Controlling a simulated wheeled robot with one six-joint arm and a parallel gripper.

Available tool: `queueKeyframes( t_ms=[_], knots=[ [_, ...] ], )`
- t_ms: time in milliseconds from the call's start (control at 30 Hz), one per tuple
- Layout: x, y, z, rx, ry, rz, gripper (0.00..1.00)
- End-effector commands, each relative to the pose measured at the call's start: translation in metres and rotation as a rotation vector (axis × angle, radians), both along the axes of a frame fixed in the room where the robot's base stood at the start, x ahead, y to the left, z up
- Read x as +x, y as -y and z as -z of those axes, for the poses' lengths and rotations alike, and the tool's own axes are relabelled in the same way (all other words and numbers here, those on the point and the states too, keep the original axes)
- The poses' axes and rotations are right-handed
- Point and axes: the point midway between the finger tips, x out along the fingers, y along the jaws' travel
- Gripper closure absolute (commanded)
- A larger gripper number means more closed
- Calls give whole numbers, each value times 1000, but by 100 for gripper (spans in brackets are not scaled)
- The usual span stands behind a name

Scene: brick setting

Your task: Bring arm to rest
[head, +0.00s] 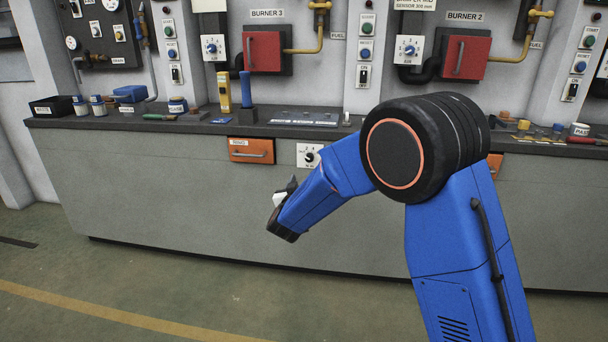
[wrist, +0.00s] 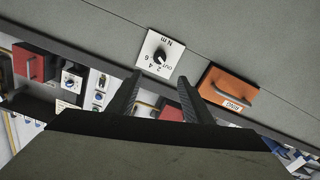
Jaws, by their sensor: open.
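My blue arm (head: 455,235) with a black elbow joint shows at the right of the head view, bent to the left. My gripper (head: 285,190) hangs at its end in front of the bench, low and apart from the bench front; its fingers are partly hidden there. In the wrist view my gripper (wrist: 160,90) shows two dark fingers spread apart with nothing between them. Past the fingertips, the wrist view shows a white dial plate (wrist: 153,45) and an orange drawer (wrist: 222,85).
A grey bench (head: 150,180) runs across the head view. Its dark top (head: 215,127) holds small tools, jars and a yellow device (head: 224,92). Red burner doors (head: 264,52) and yellow pipes are on the wall behind. The floor (head: 130,275) in front is clear at left.

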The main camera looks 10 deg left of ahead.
Motion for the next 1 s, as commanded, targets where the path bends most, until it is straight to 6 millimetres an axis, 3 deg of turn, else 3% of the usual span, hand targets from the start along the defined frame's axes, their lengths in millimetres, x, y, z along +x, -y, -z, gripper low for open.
queueKeyframes(
  t_ms=[200,633,767,1000],
  knots=[
    [-15,0,0,0,-1,0,54],
    [-16,4,-5,9,-7,-6,54],
    [-16,19,-20,41,-37,-40,54],
    [-30,64,-59,123,-144,-141,54]
  ],
)
